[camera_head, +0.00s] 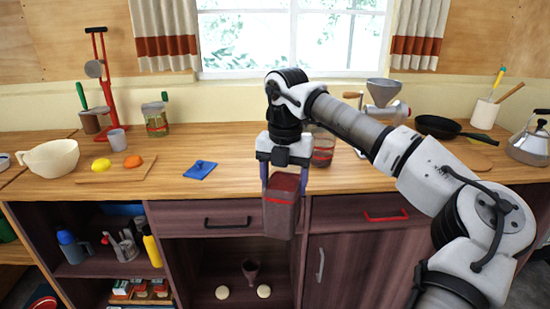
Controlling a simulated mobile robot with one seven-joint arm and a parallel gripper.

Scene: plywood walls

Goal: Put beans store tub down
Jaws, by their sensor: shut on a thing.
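The tub (281,212), which I take to be the beans store tub, is a boxy dark reddish container with a red band and a dull red top. My gripper (284,178) points down and is shut on it, one finger on each side near its top. The tub hangs roughly upright in front of the wooden counter's front edge and overlaps the drawer fronts in the picture. No support shows under it. The wooden counter (228,185) runs behind it under the window.
A blue cloth-like item (200,170) lies left of my gripper. A glass jar (322,150) stands close behind my arm. A cutting board (125,175) holds lemon and orange items. Bare counter shows between the blue item and the board. Below is an open shelf (215,290).

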